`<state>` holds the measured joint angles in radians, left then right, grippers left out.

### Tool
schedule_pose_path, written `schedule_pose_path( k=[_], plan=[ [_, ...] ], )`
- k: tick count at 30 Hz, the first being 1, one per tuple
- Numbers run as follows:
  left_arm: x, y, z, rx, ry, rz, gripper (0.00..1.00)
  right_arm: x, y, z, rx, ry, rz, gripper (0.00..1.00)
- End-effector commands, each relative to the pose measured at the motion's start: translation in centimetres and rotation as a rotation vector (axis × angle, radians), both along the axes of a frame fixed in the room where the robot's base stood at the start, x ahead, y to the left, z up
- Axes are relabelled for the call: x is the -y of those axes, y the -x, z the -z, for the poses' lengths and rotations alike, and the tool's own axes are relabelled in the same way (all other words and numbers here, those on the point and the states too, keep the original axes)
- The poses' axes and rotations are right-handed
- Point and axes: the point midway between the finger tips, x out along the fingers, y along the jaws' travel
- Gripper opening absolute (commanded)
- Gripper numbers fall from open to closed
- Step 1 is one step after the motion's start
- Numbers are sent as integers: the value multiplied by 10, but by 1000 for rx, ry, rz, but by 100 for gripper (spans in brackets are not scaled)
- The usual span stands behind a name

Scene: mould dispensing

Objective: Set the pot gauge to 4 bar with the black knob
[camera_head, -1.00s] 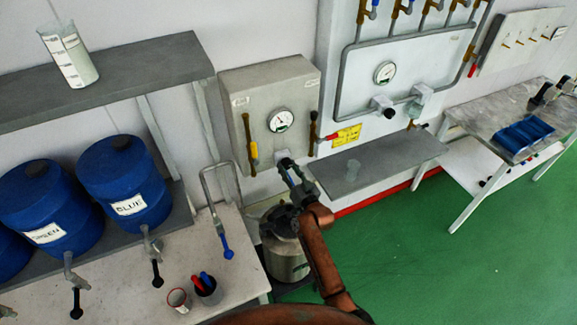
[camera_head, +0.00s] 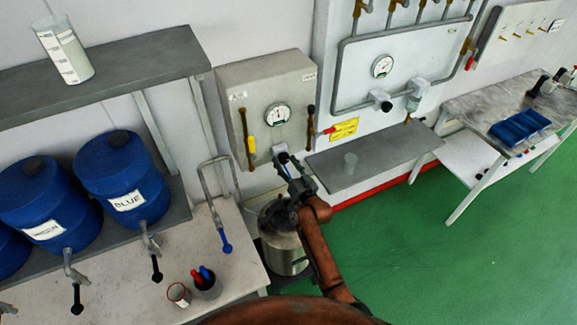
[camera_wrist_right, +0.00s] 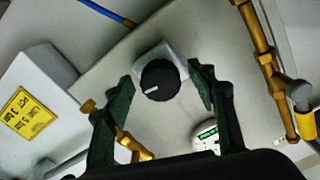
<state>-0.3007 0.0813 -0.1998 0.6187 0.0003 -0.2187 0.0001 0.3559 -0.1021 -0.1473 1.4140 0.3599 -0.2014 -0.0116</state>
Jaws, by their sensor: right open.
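The pot gauge (camera_head: 278,115) is a round white dial on the front of a grey wall box (camera_head: 240,85); its reading is too small to tell. It also shows partly in the wrist view (camera_wrist_right: 206,137), behind a finger. The black knob (camera_wrist_right: 159,80) has a white mark and sits on a pale square plate below the gauge. In the head view my right gripper (camera_head: 287,165) is in front of the box and largely covers the knob. In the wrist view its open green fingers (camera_wrist_right: 160,76) stand either side of the knob, with gaps visible. My left gripper is out of view.
A second gauge (camera_head: 382,66) and dark knob (camera_head: 386,105) are on the panel at right. A metal pot (camera_head: 284,250) stands below.

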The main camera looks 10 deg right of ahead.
Motion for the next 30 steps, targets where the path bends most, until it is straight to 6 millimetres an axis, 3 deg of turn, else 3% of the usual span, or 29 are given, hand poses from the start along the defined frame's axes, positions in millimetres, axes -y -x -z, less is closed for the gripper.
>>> schedule_pose_path(
  k=[5, 18, 24, 30],
  plan=[
    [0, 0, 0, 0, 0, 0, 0, 8, 19, 2, -2, 1, 2, 51],
    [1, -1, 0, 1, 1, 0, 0, 36, 98, 1, 0, 1, 1, 51],
    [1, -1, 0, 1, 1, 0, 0, 40, 111, 1, -1, 0, 1, 51],
    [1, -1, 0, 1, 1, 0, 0, 40, 111, 0, -1, 0, 0, 51]
  ],
)
